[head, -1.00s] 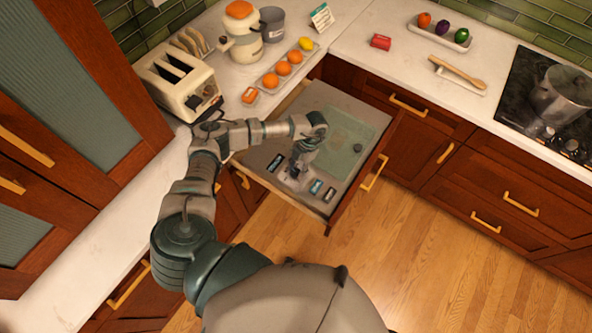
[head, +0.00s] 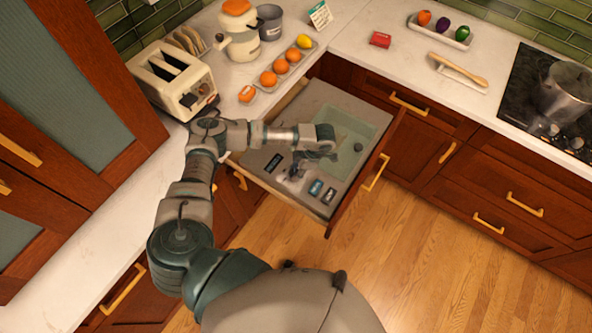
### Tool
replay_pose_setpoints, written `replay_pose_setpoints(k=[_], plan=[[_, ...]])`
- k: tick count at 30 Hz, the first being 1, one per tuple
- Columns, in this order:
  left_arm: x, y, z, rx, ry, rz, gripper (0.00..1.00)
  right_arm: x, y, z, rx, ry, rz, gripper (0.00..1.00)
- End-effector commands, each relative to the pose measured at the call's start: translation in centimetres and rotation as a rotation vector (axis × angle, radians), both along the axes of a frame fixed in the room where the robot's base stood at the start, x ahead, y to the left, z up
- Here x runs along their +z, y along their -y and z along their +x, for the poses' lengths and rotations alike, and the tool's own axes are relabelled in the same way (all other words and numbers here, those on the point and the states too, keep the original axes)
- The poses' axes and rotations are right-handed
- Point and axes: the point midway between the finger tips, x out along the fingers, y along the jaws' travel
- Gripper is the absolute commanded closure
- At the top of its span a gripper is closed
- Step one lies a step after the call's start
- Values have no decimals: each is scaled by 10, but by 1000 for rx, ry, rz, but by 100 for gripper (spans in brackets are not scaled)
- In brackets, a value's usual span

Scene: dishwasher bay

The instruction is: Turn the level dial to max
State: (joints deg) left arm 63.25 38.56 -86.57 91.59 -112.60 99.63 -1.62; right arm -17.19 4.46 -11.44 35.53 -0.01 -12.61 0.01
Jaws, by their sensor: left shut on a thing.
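My right gripper is out of view.
The left counter holds a toaster (head: 172,82), an orange-topped cream pot (head: 238,35), a grey pot (head: 270,22) and a fruit tray (head: 285,68). A steel pot (head: 563,90) sits on the hob at right. The wooden floor (head: 400,260) is clear.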

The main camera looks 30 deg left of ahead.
Motion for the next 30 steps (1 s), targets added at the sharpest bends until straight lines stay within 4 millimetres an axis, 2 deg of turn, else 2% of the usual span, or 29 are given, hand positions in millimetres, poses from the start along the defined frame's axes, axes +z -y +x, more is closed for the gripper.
replay_pose_setpoints(k=[16, 17, 19, 20, 30], plan=[[1, 0, 2, -24, 8, -1, 94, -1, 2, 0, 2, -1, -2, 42], [1, 0, 2, -24, 8, -1, 55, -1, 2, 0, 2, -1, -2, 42], [1, 0, 2, -24, 7, 0, 37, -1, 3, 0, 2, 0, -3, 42], [0, 0, 2, -24, 7, 0, 35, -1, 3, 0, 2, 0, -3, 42], [4, 1, 0, -24, 4, 0, 35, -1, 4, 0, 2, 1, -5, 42]])
